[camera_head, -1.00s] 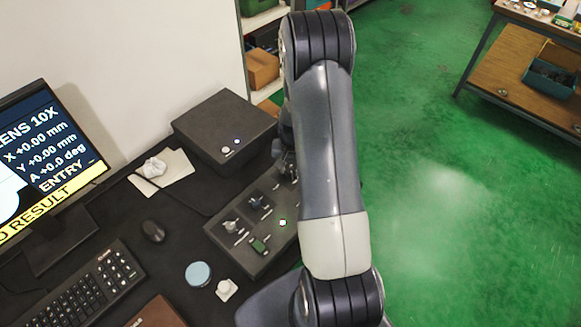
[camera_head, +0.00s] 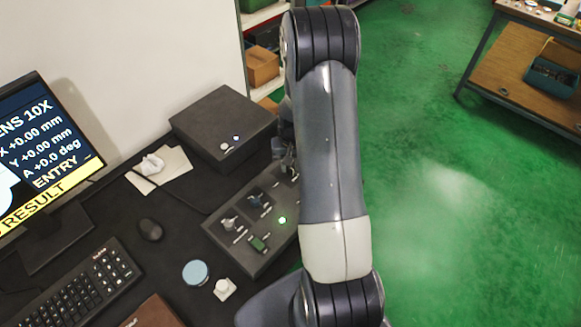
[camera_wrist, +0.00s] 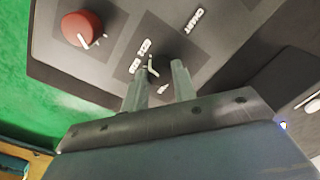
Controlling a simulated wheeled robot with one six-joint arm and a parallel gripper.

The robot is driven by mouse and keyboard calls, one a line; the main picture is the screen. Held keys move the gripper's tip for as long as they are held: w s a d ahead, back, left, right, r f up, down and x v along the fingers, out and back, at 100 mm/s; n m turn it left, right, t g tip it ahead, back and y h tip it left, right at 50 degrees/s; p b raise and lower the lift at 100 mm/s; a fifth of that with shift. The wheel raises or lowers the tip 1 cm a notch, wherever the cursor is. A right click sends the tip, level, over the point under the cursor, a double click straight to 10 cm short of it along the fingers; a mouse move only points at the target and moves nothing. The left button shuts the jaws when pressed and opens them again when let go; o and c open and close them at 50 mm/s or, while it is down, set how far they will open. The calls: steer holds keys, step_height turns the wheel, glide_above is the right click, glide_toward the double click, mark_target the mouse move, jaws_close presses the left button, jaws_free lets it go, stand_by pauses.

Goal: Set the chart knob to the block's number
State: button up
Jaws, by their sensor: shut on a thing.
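The dark control panel (camera_head: 222,246) lies on the desk, with small knobs and a lit green button (camera_head: 282,220). My gripper (camera_wrist: 158,84) is down at the panel in the wrist view, its two fingers shut on the chart knob (camera_wrist: 152,66). Only a thin pale part of that knob shows; the fingers hide the rest. A CHART label (camera_wrist: 195,20) and small white position labels (camera_wrist: 145,46) sit around it; I cannot read which position is set. A small white piece (camera_head: 224,289) on the desk may be the block; no number is readable.
A red knob (camera_wrist: 82,28) stands beside the gripped one. A dark box (camera_head: 222,122) stands behind the panel. The monitor (camera_head: 40,150), keyboard (camera_head: 82,285), mouse (camera_head: 150,230) and a pale blue round lid (camera_head: 195,273) are on the left.

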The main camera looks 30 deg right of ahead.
steer(key=n+b, duration=0.2)
steer(key=n, duration=0.1)
steer(key=shift+f+n, duration=0.1)
steer(key=shift+n, duration=0.2)
steer(key=shift+n+b, duration=0.8)
steer(key=shift+n, duration=0.9)
steer(key=o, duration=1)
step_height(320, 180, up, 11)
steer(key=shift+d, duration=0.25)
steer(key=shift+w, duration=0.1)
